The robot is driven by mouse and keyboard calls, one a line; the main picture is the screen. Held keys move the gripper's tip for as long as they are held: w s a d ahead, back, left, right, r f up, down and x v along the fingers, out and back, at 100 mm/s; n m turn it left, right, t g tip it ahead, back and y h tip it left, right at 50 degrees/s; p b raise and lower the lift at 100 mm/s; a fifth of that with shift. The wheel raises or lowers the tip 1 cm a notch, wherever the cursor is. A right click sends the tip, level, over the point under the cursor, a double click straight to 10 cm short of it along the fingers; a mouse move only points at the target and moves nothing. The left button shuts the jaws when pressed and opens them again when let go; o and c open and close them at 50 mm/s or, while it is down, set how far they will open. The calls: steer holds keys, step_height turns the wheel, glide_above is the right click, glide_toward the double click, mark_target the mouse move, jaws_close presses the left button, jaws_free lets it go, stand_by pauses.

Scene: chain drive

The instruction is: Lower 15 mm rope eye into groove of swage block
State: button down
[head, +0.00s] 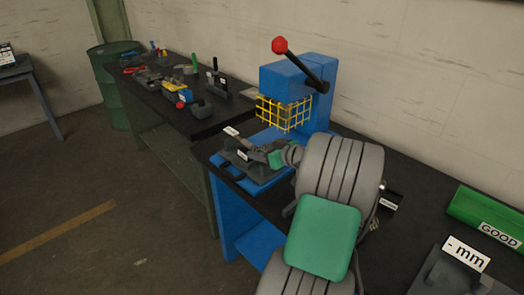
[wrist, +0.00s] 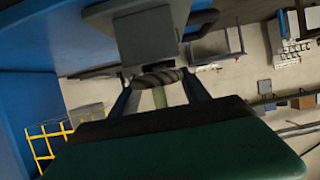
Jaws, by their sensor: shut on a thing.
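My gripper (wrist: 160,92) is shut on the rope eye (wrist: 158,77), whose dark twisted strands show between the two fingers in the wrist view. In the head view my arm reaches over the blue press, and its wrist hides most of the gripper and the rope eye. A dark grey block (head: 238,161) with a white label, which looks like the swage block, sits on the press's blue base just left of my gripper. In the wrist view a grey block (wrist: 150,38) lies beyond the rope, close to it. I cannot tell whether the eye touches the groove.
The blue press (head: 292,83) has a yellow guard (head: 284,113) and a red-knobbed lever (head: 280,45) behind my gripper. A green GOOD bin (head: 487,214) and a mm-labelled tray (head: 437,275) stand at the right. A second bench (head: 200,127) holds several tools.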

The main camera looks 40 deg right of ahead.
steer(key=shift+f, duration=0.15)
steer(key=shift+c, duration=2.2)
jaws_free()
